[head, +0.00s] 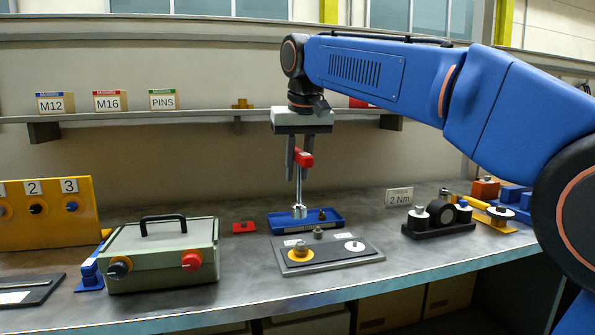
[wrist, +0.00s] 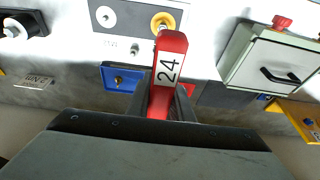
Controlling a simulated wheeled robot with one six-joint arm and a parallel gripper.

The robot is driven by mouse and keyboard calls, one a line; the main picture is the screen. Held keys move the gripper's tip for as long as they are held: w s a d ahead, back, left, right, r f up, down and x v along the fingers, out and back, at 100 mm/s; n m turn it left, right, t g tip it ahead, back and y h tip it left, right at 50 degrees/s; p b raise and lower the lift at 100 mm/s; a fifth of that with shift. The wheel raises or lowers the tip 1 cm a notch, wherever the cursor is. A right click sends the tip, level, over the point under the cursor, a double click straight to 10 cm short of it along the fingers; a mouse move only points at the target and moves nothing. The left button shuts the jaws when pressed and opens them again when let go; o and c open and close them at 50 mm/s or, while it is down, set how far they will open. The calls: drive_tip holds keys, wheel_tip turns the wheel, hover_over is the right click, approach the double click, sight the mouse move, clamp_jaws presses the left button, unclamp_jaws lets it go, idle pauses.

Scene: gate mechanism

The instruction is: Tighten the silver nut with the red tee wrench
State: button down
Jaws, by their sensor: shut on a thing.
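My gripper (head: 302,177) is shut on the red handle of the tee wrench (head: 304,158). The wrench hangs upright, its silver shaft and socket (head: 299,211) pointing down over the blue tray (head: 335,226). A grey plate (head: 345,262) lies in front of the tray. It carries a yellow ring (head: 299,254) with a metal nut-like piece on it, a white disc (head: 355,246) and a small grey fitting (head: 318,233). I cannot tell which of these is the silver nut.
A green-grey box (head: 160,262) with a black handle and knobs stands at left. A yellow numbered panel (head: 45,215) is behind it. A black stand with round weights (head: 440,222) is at right. A small brass-coloured piece sits in the tray. A shelf (head: 200,119) runs behind.

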sight(300, 199)
drive_tip(key=shift+s+d+f, duration=0.1)
drive_tip(key=shift+s+d, duration=0.1)
drive_tip(key=shift+d, duration=0.05)
drive_tip(key=shift+f, duration=2.4)
drive_tip(key=shift+f, duration=0.65)
drive_tip(key=shift+f, duration=0.9)
drive_tip(key=c, duration=2.1)
unclamp_jaws()
clamp_jaws()
